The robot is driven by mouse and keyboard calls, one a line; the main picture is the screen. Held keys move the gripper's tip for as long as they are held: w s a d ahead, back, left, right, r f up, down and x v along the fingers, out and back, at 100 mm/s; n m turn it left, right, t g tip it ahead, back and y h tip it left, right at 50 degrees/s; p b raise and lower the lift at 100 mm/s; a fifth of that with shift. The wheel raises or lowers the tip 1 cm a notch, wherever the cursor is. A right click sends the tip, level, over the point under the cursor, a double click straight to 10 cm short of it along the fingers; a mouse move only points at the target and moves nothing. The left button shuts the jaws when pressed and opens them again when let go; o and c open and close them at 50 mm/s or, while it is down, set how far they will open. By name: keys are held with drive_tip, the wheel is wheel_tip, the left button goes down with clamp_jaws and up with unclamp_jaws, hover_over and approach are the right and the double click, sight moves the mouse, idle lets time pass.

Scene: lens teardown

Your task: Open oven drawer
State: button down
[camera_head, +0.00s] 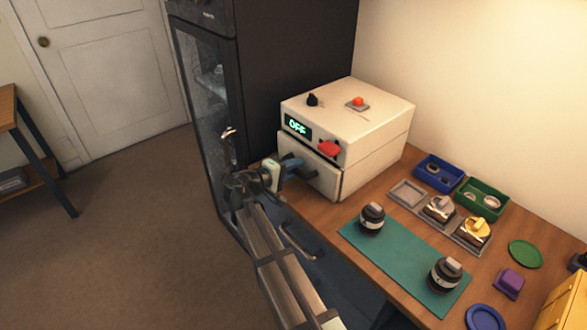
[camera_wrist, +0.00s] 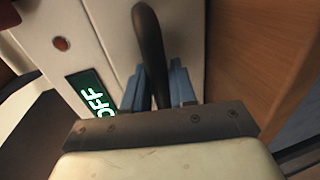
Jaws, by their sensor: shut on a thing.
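The oven is a white box (camera_head: 375,109) on the wooden bench, with a lit display (camera_head: 297,126) reading OFF. The display also shows in the wrist view (camera_wrist: 92,98). Its drawer (camera_head: 329,181) is the lower white section under a seam, and it looks flush or nearly flush with the body. The dark drawer handle (camera_wrist: 149,45) runs between the blue fingers of my gripper (camera_wrist: 170,88), which is shut on it. In the head view my gripper (camera_head: 291,165) is at the drawer front and hides most of the handle.
A red knob (camera_head: 328,148) sits on the oven front; a black knob (camera_head: 312,99) and red button (camera_head: 358,101) are on top. A teal mat (camera_head: 400,265) with two dark lenses, a blue bin (camera_head: 432,183) and a green bin (camera_head: 497,210) lie to the right. A dark glass-door cabinet (camera_head: 203,90) stands behind my arm.

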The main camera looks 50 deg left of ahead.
drive_tip(key=shift+s, duration=0.1)
drive_tip(key=f+v, duration=0.3)
drive_tip(key=v, duration=1.3)
drive_tip(key=shift+s+f, duration=0.15)
drive_tip(key=shift+s, duration=0.4)
drive_tip(key=c, duration=1.1)
unclamp_jaws()
drive_tip(key=v, duration=1.3)
drive_tip(key=shift+s, duration=0.4)
